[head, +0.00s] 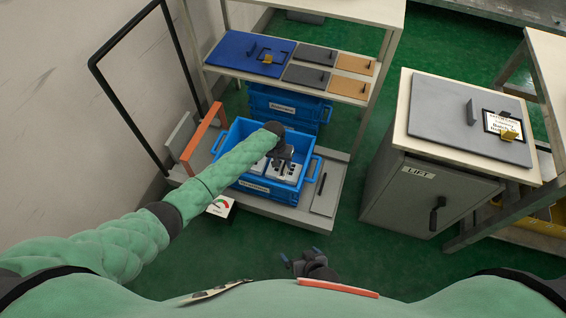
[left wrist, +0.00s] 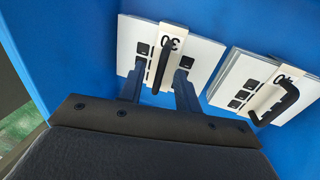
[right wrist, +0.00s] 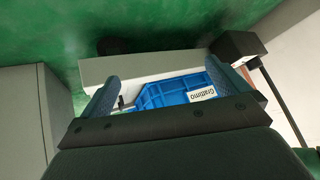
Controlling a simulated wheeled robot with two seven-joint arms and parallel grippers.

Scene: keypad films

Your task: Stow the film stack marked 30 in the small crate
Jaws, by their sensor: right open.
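The film stack marked 30 (left wrist: 135,42) is a white stack with dark key squares and a black handle (left wrist: 160,62). It lies in a blue crate (head: 240,135). My left gripper (left wrist: 160,88) is open, with one finger on each side of that handle and a gap on both sides. In the head view my left gripper (head: 283,158) reaches down into this crate, partly hiding the stacks. A second stack, marked 40 (left wrist: 245,75), lies beside the first. My right gripper (right wrist: 165,92) is open and empty; it also shows low in the head view (head: 300,262).
The crate stands on a grey platform (head: 325,185) with an orange bar (head: 203,135) and a dial (head: 221,206). Another blue crate (head: 285,105) stands behind. A shelf (head: 225,70) overhangs it. A LIFT cabinet (head: 415,190) stands right; green floor between is clear.

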